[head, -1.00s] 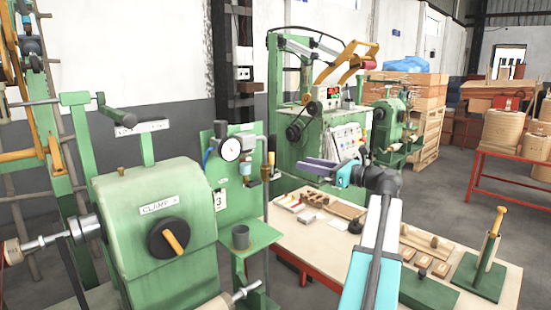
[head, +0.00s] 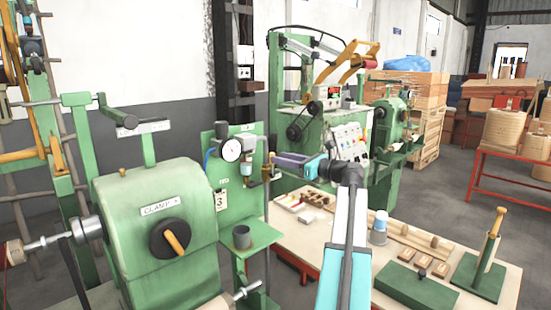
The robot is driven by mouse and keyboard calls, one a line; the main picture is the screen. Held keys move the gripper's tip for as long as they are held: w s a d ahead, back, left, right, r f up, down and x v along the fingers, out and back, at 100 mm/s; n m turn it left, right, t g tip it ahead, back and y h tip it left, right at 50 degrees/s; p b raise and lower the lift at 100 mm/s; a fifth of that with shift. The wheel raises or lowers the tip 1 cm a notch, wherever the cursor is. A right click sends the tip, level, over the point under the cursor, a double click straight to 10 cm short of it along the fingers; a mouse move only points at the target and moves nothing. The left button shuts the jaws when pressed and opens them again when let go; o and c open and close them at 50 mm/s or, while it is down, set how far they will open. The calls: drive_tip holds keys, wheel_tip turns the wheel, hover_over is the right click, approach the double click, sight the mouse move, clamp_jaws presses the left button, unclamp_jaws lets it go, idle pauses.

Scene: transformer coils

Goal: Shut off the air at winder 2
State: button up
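A green panel (head: 222,176) stands behind the large green winder (head: 160,215) at left. It carries a round white pressure gauge (head: 231,150), a filter bowl (head: 247,168) and a card marked 3. A small brownish handle (head: 270,168) shows at the panel's right side, by my fingertips. I cannot read a winder number 2 on anything.
The winder has a black knob (head: 170,238) with an orange grip. A grey cup (head: 241,237) stands on the panel's shelf. A light worktable (head: 330,238) at right holds wooden parts, a blue-and-white cup (head: 379,228) and a green stand (head: 482,265). Another green machine (head: 300,165) stands behind.

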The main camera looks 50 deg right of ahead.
sight(272, 165)
drive_tip(key=shift+w+a, duration=0.2)
drive_tip(key=shift+w, duration=1.3)
drive_tip(key=shift+c, duration=0.3)
clamp_jaws()
